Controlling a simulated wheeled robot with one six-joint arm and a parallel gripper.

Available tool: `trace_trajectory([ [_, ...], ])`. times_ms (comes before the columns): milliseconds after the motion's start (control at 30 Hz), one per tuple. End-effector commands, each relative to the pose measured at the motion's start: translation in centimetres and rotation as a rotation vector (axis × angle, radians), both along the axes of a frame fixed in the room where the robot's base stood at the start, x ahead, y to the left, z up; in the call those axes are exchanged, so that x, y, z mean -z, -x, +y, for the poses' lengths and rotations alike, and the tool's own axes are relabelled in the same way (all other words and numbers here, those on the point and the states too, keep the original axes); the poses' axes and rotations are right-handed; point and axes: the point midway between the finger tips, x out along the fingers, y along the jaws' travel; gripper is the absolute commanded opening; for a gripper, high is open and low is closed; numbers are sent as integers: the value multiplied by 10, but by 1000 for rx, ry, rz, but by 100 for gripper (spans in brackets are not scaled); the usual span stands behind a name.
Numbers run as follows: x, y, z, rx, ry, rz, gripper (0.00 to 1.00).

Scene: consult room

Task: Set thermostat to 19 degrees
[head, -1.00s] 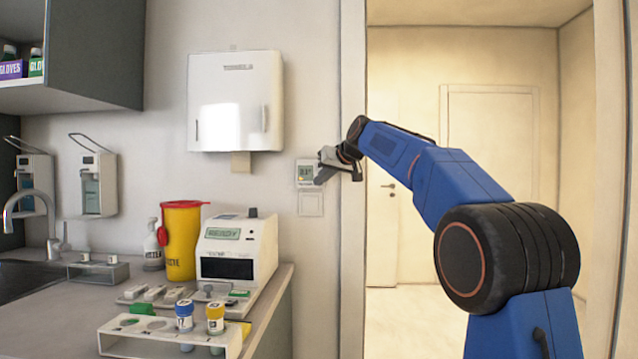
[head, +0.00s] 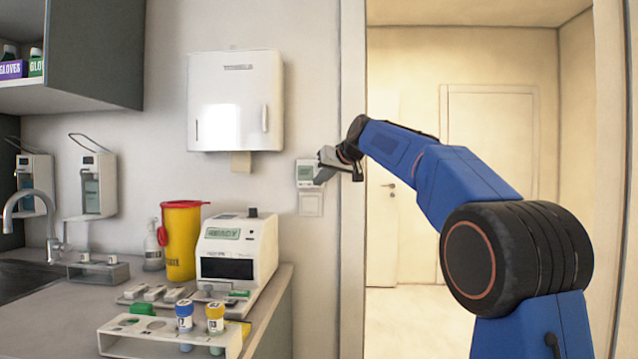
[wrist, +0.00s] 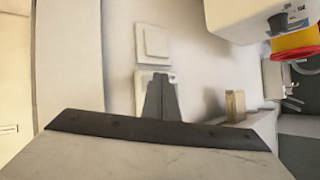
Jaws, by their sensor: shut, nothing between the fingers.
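The thermostat (head: 305,173) is a small white box with a small display, on the wall left of the door frame. Its digits are too small to read. In the wrist view, which looks upside down, part of the thermostat (wrist: 143,77) shows behind my fingertips, and the rest is hidden. My gripper (head: 321,181) is shut and empty, its tips at the thermostat's lower right. In the wrist view, the closed fingers (wrist: 158,78) overlap its face. I cannot tell whether they touch it.
A white wall switch (head: 310,204) sits just below the thermostat. A white dispenser (head: 235,100) hangs at the upper left. The counter holds an analyser (head: 238,247), a yellow bin (head: 182,240) and a tube rack (head: 170,340). The doorway at right is open.

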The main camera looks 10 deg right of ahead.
Motion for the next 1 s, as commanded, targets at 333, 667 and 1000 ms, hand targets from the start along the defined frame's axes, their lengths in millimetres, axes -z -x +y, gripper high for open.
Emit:
trace_trajectory([
  [333,-1,11,4,-1,-1,0,0],
  [667,-1,36,12,-1,-1,-1,0],
  [1000,0,48,16,0,0,0,0],
])
